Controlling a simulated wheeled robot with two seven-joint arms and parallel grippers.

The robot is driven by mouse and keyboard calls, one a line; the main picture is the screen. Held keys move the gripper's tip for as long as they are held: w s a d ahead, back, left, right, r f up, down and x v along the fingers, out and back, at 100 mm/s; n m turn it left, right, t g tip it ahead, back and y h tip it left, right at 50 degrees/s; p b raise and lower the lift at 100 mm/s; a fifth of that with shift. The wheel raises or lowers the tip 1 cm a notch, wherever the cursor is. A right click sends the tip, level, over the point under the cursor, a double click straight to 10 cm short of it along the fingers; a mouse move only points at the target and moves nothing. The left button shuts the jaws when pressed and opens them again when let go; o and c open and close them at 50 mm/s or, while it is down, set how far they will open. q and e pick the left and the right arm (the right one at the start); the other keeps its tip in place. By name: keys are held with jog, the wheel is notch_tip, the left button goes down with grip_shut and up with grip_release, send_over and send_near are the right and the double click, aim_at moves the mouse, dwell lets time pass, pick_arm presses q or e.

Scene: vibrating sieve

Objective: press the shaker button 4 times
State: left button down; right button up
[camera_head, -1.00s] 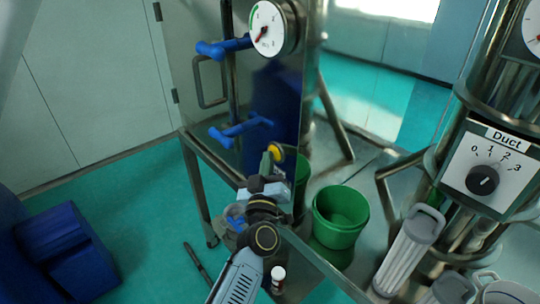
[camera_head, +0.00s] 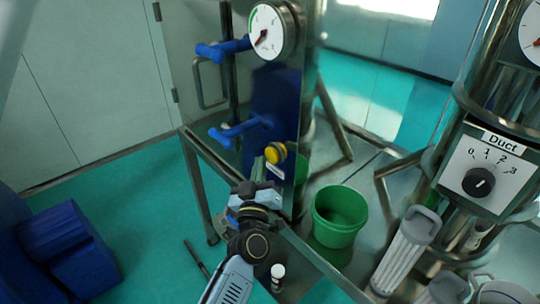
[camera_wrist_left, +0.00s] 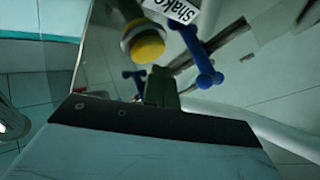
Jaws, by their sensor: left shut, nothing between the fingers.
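The shaker button (camera_head: 275,152) is a round yellow knob on the dark blue front of the steel machine. A white label (camera_head: 275,172) sits just below it. In the left wrist view the yellow button (camera_wrist_left: 147,45) shows past the fingertips, with part of a label reading "shak" beside it. My left gripper (camera_head: 260,169) is just below and left of the button in the head view, with a visible gap. In the left wrist view its dark green closed fingers (camera_wrist_left: 162,88) point toward the button and look empty. My right gripper is not in view.
Blue handles (camera_head: 240,130) stick out left of the button. A green bucket (camera_head: 338,213) stands on the steel table to the right. A duct dial panel (camera_head: 487,172) and a clear cylinder (camera_head: 405,250) are further right. Blue boxes (camera_head: 68,245) stand at left.

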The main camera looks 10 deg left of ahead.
pick_arm(q)
jog(key=s+a+p, duration=0.1)
jog(key=s, duration=0.1)
jog(key=s+a+p, duration=0.1)
jog(key=s+a, duration=0.1)
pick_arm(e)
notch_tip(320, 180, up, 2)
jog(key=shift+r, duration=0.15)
pick_arm(q)
jog(key=shift+a, duration=0.1)
dwell(2.4)
